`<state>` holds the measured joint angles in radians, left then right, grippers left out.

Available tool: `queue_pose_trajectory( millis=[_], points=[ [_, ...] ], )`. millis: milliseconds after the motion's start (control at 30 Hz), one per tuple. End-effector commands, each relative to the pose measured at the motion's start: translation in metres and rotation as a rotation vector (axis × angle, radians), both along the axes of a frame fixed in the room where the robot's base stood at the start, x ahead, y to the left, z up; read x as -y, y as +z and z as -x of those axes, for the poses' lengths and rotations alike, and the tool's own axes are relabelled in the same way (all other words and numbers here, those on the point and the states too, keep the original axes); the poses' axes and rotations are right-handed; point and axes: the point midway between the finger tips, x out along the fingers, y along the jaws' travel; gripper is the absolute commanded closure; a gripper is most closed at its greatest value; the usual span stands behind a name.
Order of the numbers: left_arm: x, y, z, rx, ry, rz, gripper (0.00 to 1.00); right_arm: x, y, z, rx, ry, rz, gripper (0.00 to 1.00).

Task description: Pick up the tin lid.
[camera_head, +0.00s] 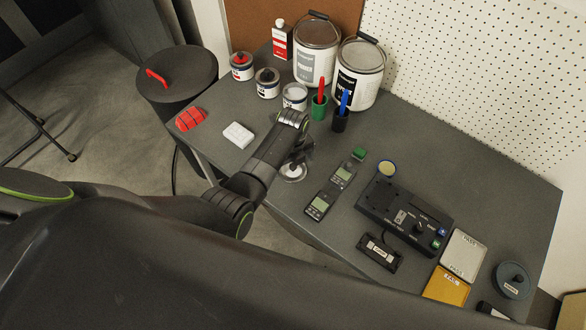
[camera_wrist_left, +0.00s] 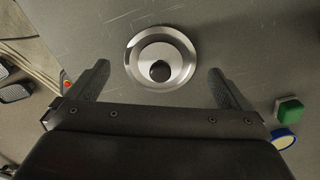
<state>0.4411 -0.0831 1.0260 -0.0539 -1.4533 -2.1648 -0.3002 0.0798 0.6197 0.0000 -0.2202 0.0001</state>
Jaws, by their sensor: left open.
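The tin lid (camera_wrist_left: 133,67) is a round, shiny silver disc with a black knob, lying flat on the grey table. In the head view the tin lid (camera_head: 292,178) is near the table's front edge, partly hidden by my left gripper (camera_head: 300,158). In the left wrist view my left gripper (camera_wrist_left: 158,78) is open and empty. Its two fingers are on either side of the lid, with a gap to each; the lid sits slightly ahead of the fingertips. Their height above the table is hard to judge. My right gripper is not in view.
Three small tins stand at the back left, among them a white-topped tin (camera_head: 294,97). A green cup (camera_head: 319,112) is behind my gripper. Two meters, one being a grey meter (camera_head: 320,206), lie to the right. A white block (camera_head: 238,135) is to the left.

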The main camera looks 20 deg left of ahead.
Motion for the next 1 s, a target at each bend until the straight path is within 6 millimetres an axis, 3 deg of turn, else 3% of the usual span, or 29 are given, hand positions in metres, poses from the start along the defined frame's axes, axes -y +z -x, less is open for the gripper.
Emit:
queue_pose_trajectory(
  millis=[200, 467, 800, 1000],
  points=[
    [0.0, -0.017, 0.0, 0.0, 0.0, 0.001, 0.0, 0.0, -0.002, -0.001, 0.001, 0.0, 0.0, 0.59],
    [0.0, -0.019, 0.0, 0.0, 0.0, 0.001, 0.0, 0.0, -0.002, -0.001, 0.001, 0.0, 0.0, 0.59],
    [0.0, -0.018, 0.0, 0.001, 0.0, 0.001, 0.43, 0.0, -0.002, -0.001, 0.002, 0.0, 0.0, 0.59],
    [0.0, -0.018, 0.0, 0.001, 0.0, 0.001, 0.43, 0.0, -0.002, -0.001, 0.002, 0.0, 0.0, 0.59]
  ],
)
